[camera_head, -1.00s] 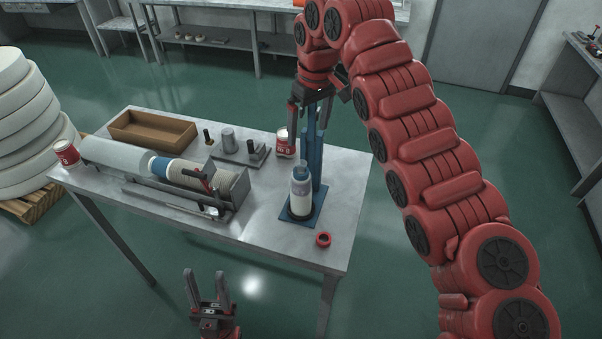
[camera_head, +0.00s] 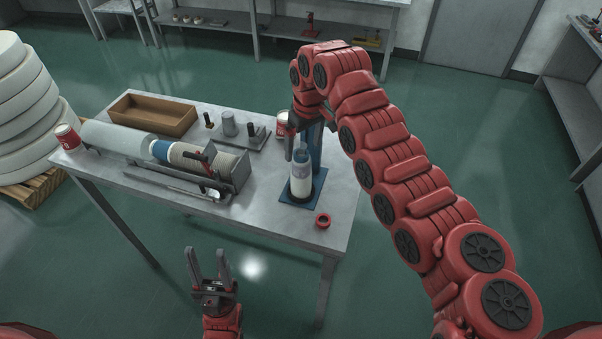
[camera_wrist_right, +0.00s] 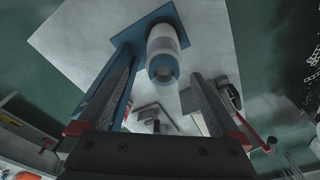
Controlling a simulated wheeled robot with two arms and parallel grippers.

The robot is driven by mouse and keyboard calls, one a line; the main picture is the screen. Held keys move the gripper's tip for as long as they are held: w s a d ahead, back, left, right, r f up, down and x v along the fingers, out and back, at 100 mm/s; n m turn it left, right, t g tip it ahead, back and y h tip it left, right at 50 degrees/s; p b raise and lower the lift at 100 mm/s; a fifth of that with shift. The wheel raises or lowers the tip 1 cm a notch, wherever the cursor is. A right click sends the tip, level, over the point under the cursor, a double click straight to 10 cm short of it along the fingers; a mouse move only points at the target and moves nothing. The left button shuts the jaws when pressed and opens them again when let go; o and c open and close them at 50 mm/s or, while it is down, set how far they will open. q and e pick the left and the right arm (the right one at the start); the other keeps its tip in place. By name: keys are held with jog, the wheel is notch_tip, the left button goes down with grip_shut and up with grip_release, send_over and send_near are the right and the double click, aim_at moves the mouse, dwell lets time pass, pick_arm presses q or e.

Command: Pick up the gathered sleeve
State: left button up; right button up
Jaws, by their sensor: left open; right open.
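A whitish, partly translucent sleeve with a blue top (camera_head: 301,182) stands upright on a blue stand (camera_head: 286,197) with a tall post. It also shows in the right wrist view (camera_wrist_right: 162,42). My right gripper (camera_head: 301,140) is above the stand, near the post. In the wrist view its fingers (camera_wrist_right: 163,78) are apart, with the sleeve's blue end seen between them; I cannot tell if they touch anything. My left gripper (camera_head: 209,262) is open and empty, in front of the table's near edge.
On the metal table (camera_head: 265,220), a trough (camera_head: 238,182) holds a row of nested cups (camera_head: 190,158). A wooden tray (camera_head: 152,118), red-labelled cans (camera_head: 67,138), a grey plate with posts (camera_head: 240,138) and a red ring (camera_head: 323,221) also stand there.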

aim_at(300, 157)
jog(key=f+p, duration=0.1)
jog(key=f, duration=0.1)
jog(key=f+p, duration=0.2)
jog(key=shift+a+f+p, duration=0.1)
jog(key=shift+a+p, duration=0.2)
jog(key=shift+a, duration=0.1)
jog(key=shift+w+f, duration=0.1)
jog(key=shift+f, duration=0.25)
grip_shut()
